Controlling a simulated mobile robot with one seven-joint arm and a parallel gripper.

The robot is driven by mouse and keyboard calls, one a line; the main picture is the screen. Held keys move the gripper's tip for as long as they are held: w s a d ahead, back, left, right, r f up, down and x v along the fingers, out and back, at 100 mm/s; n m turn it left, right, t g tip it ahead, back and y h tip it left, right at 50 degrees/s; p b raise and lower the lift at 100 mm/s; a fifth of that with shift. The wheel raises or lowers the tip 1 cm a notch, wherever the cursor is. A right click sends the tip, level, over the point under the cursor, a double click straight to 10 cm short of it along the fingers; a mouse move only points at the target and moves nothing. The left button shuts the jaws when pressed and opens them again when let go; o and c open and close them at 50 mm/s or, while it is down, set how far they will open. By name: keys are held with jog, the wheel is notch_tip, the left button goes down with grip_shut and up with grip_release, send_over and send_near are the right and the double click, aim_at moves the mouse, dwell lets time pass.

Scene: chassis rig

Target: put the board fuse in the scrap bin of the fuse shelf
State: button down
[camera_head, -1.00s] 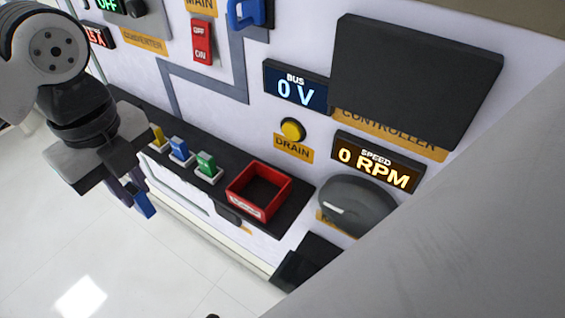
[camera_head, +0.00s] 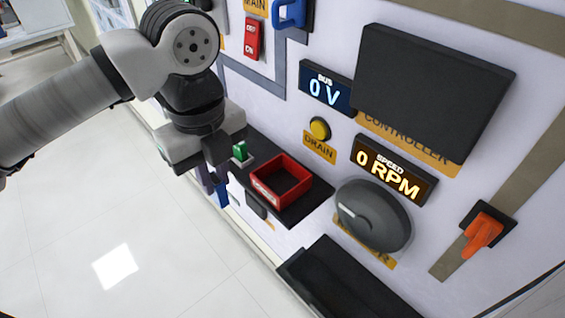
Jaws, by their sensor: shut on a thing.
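My gripper (camera_head: 214,187) hangs in front of the fuse shelf, to the left of the red bin, with its jaws pointing down. It is shut on a blue fuse (camera_head: 222,197), whose lower end shows below the fingers. The red open-topped scrap bin (camera_head: 265,192) sits on the dark fuse shelf (camera_head: 312,198) and looks empty. The blue fuse is apart from the bin, outside the shelf's front edge in this view. My gripper and wrist hide the left part of the shelf.
A green fuse (camera_head: 241,151) stands in a holder left of the bin. A round dark motor cover (camera_head: 373,215) and a black ledge (camera_head: 350,285) are to the right. The panel has a yellow drain button (camera_head: 320,128) above the bin. Open floor lies left.

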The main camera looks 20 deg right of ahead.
jog(key=w+d+p, duration=0.3)
jog(key=w+d, duration=0.1)
jog(key=d, duration=0.9)
jog(key=f, duration=0.2)
jog(key=f+p, duration=0.1)
jog(key=f, duration=0.1)
jog(key=f+p, duration=0.1)
jog(key=f, duration=0.1)
jog(key=shift+w+a+f, duration=0.1)
jog(key=shift+w+a, duration=0.05)
jog(key=shift+a, duration=0.15)
jog(key=shift+w+d+f+p, duration=0.1)
jog(key=shift+d+f+p, duration=0.05)
jog(key=shift+p, duration=0.2)
jog(key=shift+f, duration=0.25)
jog(key=shift+f+b, duration=0.2)
jog(key=shift+b, duration=0.1)
jog(key=c, duration=1.4)
grip_release()
jog(key=shift+r, duration=0.2)
